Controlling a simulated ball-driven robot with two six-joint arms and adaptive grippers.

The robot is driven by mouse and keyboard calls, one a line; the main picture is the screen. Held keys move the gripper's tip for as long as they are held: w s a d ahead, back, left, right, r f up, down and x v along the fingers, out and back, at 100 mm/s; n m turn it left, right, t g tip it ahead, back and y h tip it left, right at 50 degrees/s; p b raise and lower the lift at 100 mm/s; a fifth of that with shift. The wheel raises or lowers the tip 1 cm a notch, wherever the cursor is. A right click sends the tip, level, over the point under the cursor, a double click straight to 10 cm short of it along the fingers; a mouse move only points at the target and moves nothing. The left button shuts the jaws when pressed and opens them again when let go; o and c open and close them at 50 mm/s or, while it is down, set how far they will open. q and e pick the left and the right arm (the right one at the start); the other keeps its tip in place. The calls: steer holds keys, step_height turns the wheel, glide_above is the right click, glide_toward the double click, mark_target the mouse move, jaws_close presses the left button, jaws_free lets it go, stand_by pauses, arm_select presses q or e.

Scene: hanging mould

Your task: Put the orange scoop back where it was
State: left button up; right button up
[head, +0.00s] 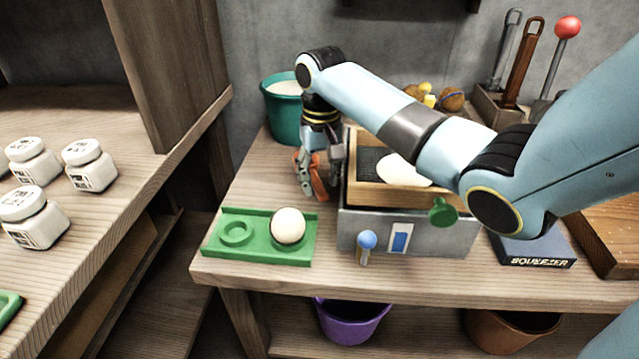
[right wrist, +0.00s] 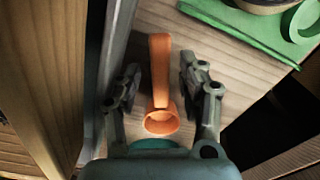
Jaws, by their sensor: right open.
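The orange scoop (head: 320,188) is at the left side of the grey box, partly hidden by my right gripper (head: 318,180). In the right wrist view the scoop (right wrist: 160,75) has a long handle and a round cup, and it sits between the two fingers of my right gripper (right wrist: 158,82). The gripper is open, with a gap visible on both sides of the scoop. Whether the scoop rests on the table cannot be told clearly. A teal bucket (head: 283,118) with white contents stands just behind the gripper. My left gripper is not in view.
A grey box (head: 460,238) carries a wooden frame (head: 375,195) with a white lump in it. A green tray (head: 262,250) holding a pale ball (head: 288,226) lies in front of the gripper. White jars (head: 90,166) stand on the left shelf.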

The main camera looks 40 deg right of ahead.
step_height(320, 180, up, 10)
steer(key=p, duration=0.1)
steer(key=shift+f+p, duration=0.15)
steer(key=shift+p, duration=0.25)
